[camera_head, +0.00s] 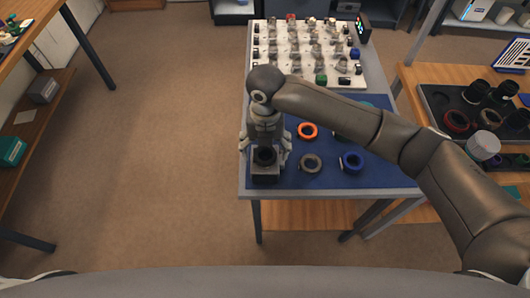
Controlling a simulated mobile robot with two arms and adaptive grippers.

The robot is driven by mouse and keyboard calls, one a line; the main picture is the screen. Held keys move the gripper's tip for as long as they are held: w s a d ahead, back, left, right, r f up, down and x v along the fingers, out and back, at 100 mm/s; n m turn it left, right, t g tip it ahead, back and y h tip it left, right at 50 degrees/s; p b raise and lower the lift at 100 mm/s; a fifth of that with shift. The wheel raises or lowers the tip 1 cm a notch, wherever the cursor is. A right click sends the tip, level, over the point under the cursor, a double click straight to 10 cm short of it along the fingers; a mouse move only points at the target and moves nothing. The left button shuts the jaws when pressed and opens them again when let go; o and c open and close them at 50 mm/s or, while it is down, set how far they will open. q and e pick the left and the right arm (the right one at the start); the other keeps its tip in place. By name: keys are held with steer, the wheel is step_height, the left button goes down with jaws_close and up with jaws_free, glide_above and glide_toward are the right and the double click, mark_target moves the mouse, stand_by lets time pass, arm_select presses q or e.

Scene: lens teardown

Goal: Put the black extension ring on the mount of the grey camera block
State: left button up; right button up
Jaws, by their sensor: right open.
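The grey camera block (265,178) stands at the front left corner of the blue mat. A black ring shape (265,155) shows at its top and looks like the black extension ring on the mount. I cannot tell how well it is seated, or separate it surely from the mount. My right gripper (265,159) points down over the block. Its fingers are open, one on each side of the black ring shape, and the hand hides part of it. My left gripper is not in view.
A white board (262,70) with several small parts lies behind. A tray (428,100) with dark lens parts is at right. My right forearm crosses the mat.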

mark_target(265, 157)
step_height(265, 157, up, 9)
steer(key=b, duration=0.1)
stand_by(0.4)
